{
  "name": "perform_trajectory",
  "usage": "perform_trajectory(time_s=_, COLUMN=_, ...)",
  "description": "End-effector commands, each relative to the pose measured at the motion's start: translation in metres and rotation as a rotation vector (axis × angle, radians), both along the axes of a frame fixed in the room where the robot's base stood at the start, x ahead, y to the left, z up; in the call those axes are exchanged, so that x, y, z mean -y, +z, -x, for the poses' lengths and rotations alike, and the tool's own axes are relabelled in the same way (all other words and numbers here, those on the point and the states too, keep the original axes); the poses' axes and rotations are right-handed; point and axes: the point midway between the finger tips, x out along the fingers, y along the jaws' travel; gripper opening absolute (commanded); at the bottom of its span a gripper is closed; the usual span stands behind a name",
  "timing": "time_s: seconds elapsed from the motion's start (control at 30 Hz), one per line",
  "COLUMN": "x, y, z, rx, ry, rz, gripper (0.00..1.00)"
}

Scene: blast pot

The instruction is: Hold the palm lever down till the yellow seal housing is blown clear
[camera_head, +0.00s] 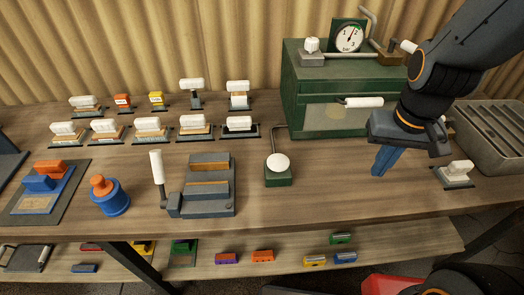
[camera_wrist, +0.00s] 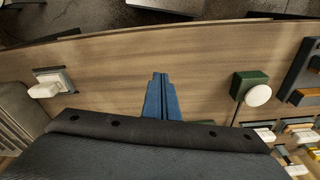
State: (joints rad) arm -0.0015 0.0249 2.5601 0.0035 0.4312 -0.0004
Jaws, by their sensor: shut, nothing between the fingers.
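The palm lever, a white round knob (camera_head: 278,162) on a small green base, stands on the table in front of the green cabinet (camera_head: 330,95). In the wrist view the white knob (camera_wrist: 258,95) is right of my gripper (camera_wrist: 159,76). In the head view my gripper (camera_head: 377,172), with blue fingers, is shut and empty above the table, well to the right of the knob and apart from it. A yellow block (camera_head: 157,98) with a white label stands in the back row at left; I cannot tell whether it is the yellow seal housing. The cabinet's inside is hard to make out.
A gauge (camera_head: 348,37) stands on the cabinet, and a white handle (camera_head: 363,102) is on its front. A white-topped stamp (camera_head: 457,171) and a grey ribbed tray (camera_head: 495,130) are at right. A grey press (camera_head: 208,185) stands left of the lever. The table between lever and gripper is clear.

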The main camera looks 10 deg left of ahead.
Motion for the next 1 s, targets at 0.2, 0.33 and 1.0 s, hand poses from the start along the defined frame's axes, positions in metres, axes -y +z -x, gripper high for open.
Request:
perform_trajectory(time_s=0.2, x=-0.005, y=0.002, z=-0.004, rx=-0.001, ry=-0.022, rz=-0.005, gripper=0.0)
perform_trajectory(time_s=0.33, x=-0.027, y=0.009, z=-0.015, rx=-0.012, ry=-0.128, rz=-0.023, gripper=0.0)
perform_trajectory(time_s=1.0, x=-0.236, y=0.097, z=-0.036, rx=-0.106, ry=-1.188, rz=-0.086, gripper=0.0)
